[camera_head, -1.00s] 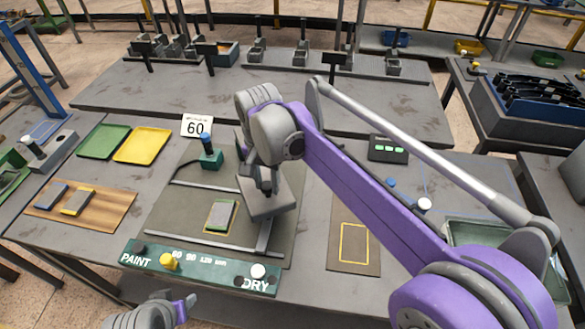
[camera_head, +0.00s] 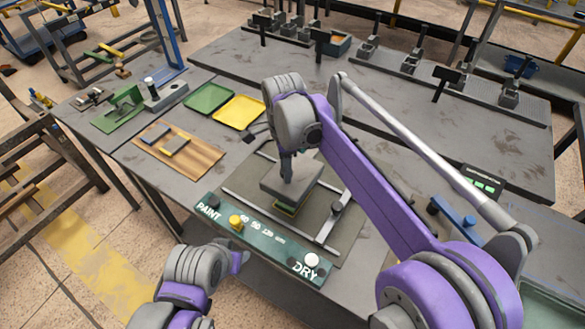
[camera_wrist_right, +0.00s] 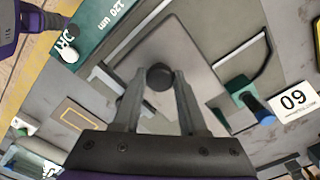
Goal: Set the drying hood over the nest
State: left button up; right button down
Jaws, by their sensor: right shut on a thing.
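The drying hood (camera_head: 298,181) is a grey box with a dark knob (camera_wrist_right: 159,77) on top. My right gripper (camera_head: 287,153) is shut on that knob, with one finger at each side in the right wrist view (camera_wrist_right: 157,95). The hood is over the nest on the dark mat. A green, yellow-edged piece (camera_head: 285,209) shows below its front edge; the rest of the nest is hidden. I cannot tell whether the hood touches down. My left gripper (camera_head: 238,262) is off the table's front edge, apart from everything; its jaws are unclear.
A green PAINT/DRY panel (camera_head: 262,238) with knobs runs along the front. Metal rails (camera_head: 334,217) lie on the mat (camera_head: 346,235). A wooden board (camera_head: 190,165) with two blocks and green and yellow trays (camera_head: 239,112) lie left. A 60 sign (camera_wrist_right: 295,99) stands nearby.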

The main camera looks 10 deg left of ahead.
jog(key=shift+w+a, duration=0.1)
jog(key=shift+c, duration=2.2)
grip_release()
jog(key=shift+w+a, duration=0.1)
jog(key=shift+r, duration=0.2)
notch_tip(320, 180, up, 10)
jog(key=p, duration=0.1)
jog(key=shift+r, duration=0.25)
